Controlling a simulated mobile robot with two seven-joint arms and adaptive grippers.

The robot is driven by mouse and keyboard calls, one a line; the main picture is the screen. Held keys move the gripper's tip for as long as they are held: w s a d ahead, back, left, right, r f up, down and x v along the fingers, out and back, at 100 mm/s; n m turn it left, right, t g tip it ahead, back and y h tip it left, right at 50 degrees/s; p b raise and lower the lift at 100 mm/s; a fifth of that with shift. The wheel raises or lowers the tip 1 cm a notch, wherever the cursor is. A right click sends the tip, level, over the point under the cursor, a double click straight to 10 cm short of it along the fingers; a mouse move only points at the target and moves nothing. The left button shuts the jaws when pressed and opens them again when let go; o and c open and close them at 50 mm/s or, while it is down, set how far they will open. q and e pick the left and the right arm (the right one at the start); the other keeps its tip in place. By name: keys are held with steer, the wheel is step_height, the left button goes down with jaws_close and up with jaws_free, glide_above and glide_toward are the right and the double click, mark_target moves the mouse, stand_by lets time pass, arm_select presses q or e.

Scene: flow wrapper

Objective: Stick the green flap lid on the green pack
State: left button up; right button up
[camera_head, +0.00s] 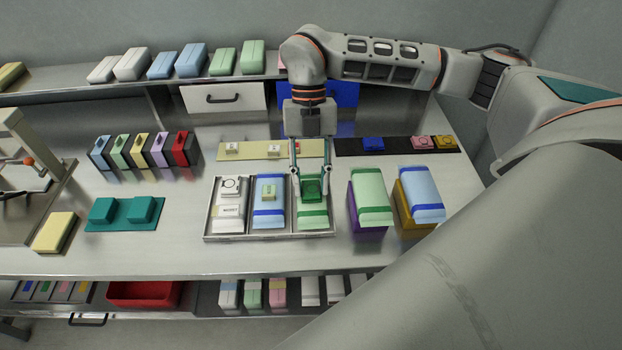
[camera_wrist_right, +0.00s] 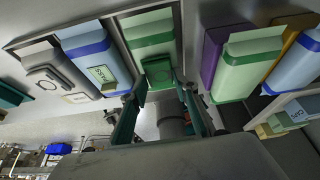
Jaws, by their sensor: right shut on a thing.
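The green pack (camera_head: 312,220), pale green with dark green bands, lies in the right compartment of the metal tray (camera_head: 268,238). It also shows in the wrist view (camera_wrist_right: 150,35). My right gripper (camera_head: 312,192) points down over the pack's upper part, shut on the dark green flap lid (camera_head: 313,186). In the wrist view, the flap lid (camera_wrist_right: 158,73) sits between the fingertips, against the end of the pack. I cannot tell whether lid and pack touch. The gripper hides part of the pack. My left gripper is not in view.
The tray also holds a blue pack (camera_head: 269,208) and a white pack (camera_head: 230,205). A green pack on a purple box (camera_head: 370,195) and a blue pack on an ochre box (camera_head: 420,190) stand close on the right. A pale yellow strip (camera_head: 245,151) lies behind the tray.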

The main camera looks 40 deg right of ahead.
steer(key=shift+f, duration=0.2)
stand_by(0.7)
steer(key=o, duration=0.8)
steer(key=shift+r, duration=0.1)
steer(key=v, duration=1.1)
steer(key=shift+w+r, duration=0.1)
steer(key=shift+r, duration=0.3)
